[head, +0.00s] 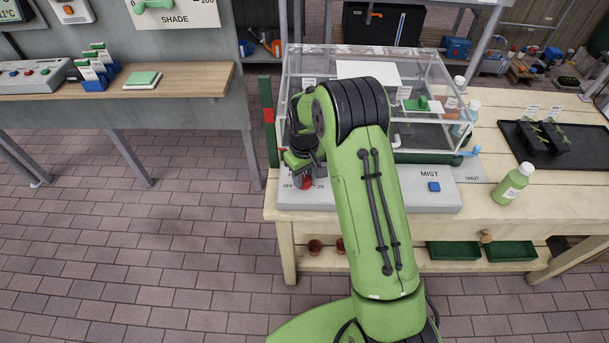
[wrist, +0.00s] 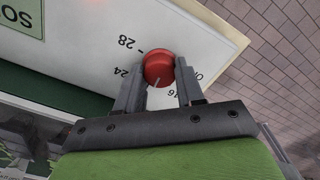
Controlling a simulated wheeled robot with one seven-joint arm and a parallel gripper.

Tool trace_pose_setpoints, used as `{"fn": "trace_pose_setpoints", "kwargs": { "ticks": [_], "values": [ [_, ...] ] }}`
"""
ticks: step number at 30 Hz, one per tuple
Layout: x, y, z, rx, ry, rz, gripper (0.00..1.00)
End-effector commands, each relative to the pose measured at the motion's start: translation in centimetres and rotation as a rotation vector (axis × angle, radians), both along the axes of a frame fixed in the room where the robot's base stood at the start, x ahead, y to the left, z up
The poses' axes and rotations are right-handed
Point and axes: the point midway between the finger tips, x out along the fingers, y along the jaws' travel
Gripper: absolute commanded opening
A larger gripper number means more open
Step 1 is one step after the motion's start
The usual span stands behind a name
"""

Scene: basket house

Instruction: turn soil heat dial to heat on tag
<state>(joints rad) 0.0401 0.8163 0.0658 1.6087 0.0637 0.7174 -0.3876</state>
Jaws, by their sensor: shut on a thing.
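The soil heat dial is a red round knob (wrist: 158,68) on a pale panel, seen in the wrist view between my fingertips. Printed marks around it include 28, 24 and 16, and a white pointer line shows on its lower edge. My gripper (wrist: 160,84) is shut on the knob, one finger on each side. In the head view the red knob (head: 307,183) shows just below my gripper (head: 303,166), at the left end of the grey control panel (head: 395,200). The OFF mark shows beside it. The heat on tag cannot be made out in either view.
A clear propagator box (head: 440,95) stands behind the panel. A blue MIST button (head: 434,187) is on the panel's right. A green bottle (head: 512,184) and a black seedling tray (head: 560,150) stand on the right of the wooden bench (head: 470,218).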

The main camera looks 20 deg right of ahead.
Motion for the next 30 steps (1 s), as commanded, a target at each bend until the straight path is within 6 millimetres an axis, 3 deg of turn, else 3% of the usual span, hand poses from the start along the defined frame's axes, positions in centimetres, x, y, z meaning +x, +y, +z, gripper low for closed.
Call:
{"fn": "trace_pose_setpoints", "kwargs": {
  "ticks": [19, 20, 24, 30],
  "values": [
    [0.15, 0.01, 0.15, 0.0, -0.006, -0.055, 0.07],
    [0.15, 0.01, 0.15, 0.0, -0.006, -0.055, 0.39],
    [0.11, 0.01, 0.12, 0.0, -0.004, -0.054, 0.6],
    [0.06, 0.01, 0.06, 0.0, -0.002, -0.054, 0.63]
  ]
}}
